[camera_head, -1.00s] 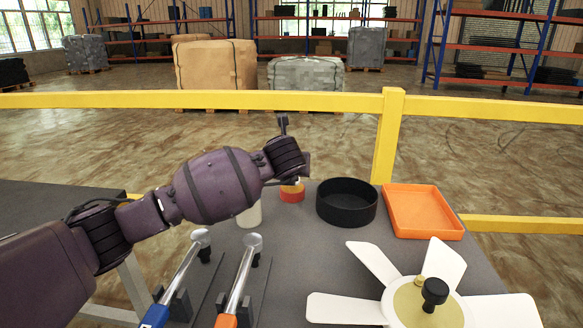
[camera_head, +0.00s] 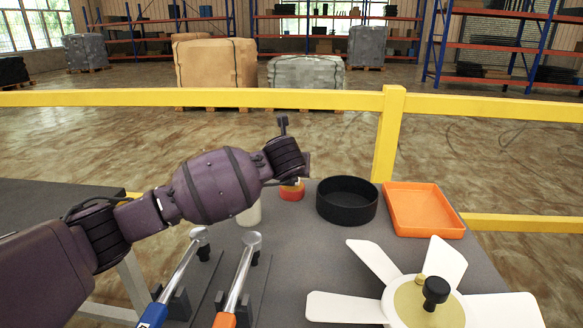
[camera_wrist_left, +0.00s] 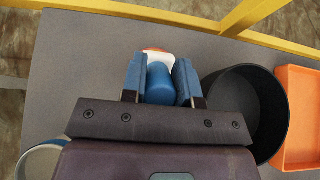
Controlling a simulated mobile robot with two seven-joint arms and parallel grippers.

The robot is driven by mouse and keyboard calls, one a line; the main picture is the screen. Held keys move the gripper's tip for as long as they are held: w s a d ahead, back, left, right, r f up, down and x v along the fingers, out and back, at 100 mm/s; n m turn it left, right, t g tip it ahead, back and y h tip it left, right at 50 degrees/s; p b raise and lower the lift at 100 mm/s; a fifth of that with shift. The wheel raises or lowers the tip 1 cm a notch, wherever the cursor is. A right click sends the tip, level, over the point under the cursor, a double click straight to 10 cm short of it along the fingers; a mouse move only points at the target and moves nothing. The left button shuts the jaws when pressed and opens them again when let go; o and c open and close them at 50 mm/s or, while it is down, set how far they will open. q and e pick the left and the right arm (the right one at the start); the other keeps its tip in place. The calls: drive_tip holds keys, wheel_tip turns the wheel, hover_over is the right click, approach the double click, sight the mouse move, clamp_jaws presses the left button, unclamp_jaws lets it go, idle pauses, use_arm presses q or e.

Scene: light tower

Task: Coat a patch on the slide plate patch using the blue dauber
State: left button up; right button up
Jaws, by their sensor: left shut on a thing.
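The blue dauber (camera_wrist_left: 160,85) shows in the left wrist view as a blue rounded body between the two blue fingers of my left gripper (camera_wrist_left: 162,80). The fingers are shut on it. A white part and an orange-red part show just beyond it; I cannot tell whether they belong to it or to the low red pot. In the head view this red pot (camera_head: 291,193) sits on the table below my left wrist, and my wrist hides the fingers and the dauber. I cannot make out the slide plate patch. My right gripper is out of view.
A round black bowl (camera_head: 346,203) and an orange tray (camera_head: 424,212) stand right of my left gripper. A pale cup (camera_head: 250,215) is beneath my arm. Two metal-shafted tools (camera_head: 240,275) and a white-bladed fan (camera_head: 408,305) are nearer. A yellow rail (camera_head: 240,99) runs behind.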

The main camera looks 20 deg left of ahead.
use_arm(q)
drive_tip(key=shift+f, duration=0.1)
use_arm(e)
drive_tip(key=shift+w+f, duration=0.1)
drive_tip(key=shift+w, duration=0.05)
use_arm(q)
drive_tip(key=shift+f, duration=0.3)
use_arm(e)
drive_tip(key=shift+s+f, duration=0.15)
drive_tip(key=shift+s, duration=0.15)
use_arm(q)
drive_tip(key=shift+r, duration=0.15)
drive_tip(key=shift+r+p, duration=0.4)
drive_tip(key=shift+r, duration=1.05)
drive_tip(key=shift+r+p, duration=0.75)
drive_tip(key=shift+r, duration=1.35)
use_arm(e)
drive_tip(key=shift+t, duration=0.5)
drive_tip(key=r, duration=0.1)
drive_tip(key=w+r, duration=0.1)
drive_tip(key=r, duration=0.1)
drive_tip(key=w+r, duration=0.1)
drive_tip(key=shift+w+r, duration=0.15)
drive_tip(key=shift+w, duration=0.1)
use_arm(q)
drive_tip(key=shift+f, duration=0.15)
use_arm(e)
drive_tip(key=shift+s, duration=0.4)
